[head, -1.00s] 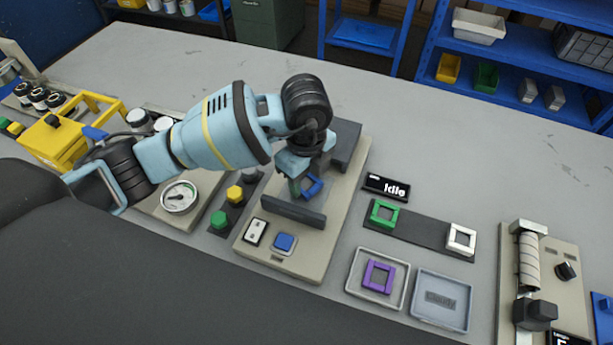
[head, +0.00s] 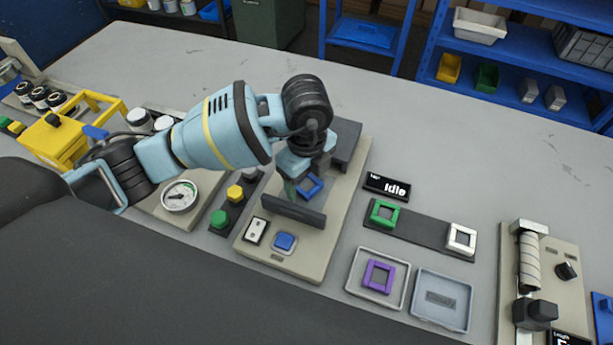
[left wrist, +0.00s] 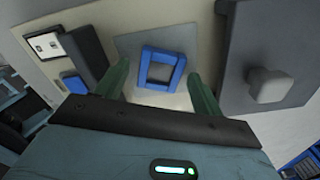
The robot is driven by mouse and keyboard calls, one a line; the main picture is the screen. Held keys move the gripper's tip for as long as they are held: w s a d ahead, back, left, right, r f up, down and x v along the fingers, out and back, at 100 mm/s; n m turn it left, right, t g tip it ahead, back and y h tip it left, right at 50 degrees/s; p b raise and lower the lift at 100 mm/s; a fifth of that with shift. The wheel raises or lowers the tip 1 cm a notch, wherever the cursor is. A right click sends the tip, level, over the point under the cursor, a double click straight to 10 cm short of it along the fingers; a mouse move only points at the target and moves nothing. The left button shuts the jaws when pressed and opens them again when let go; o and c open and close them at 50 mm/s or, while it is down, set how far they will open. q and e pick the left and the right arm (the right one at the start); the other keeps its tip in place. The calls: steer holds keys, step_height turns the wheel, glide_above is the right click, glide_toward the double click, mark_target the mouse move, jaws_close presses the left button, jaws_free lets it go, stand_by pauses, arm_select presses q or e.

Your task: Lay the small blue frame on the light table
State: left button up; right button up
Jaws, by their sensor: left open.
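The small blue frame (head: 311,186) lies flat on a grey square pad of the beige station (head: 339,226); in the left wrist view the frame (left wrist: 159,69) shows over this pad (left wrist: 125,44), its near edge reaching past it. No label shows whether this pad is the light table. My left gripper (left wrist: 160,88) is open, with a green finger on each side of the frame and gaps between. In the head view my left gripper (head: 301,187) is low over the station, partly hiding the pad. My right gripper is not in view.
A dark upright bar (head: 293,209) stands in front of the frame, and a dark block (head: 346,140) behind it. To the right are an Idle display (head: 387,186), a green frame (head: 384,214), a white frame (head: 461,238), and a purple frame (head: 378,277) in a tray.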

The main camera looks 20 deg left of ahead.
mark_target(306, 185)
arm_select(q)
step_height(306, 185, up, 12)
steer(key=p, duration=0.1)
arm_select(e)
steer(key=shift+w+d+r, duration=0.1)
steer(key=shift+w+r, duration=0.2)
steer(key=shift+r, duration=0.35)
arm_select(q)
steer(key=shift+f, duration=0.1)
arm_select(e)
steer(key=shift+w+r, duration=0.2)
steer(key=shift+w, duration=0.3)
arm_select(q)
steer(key=shift+c, duration=0.5)
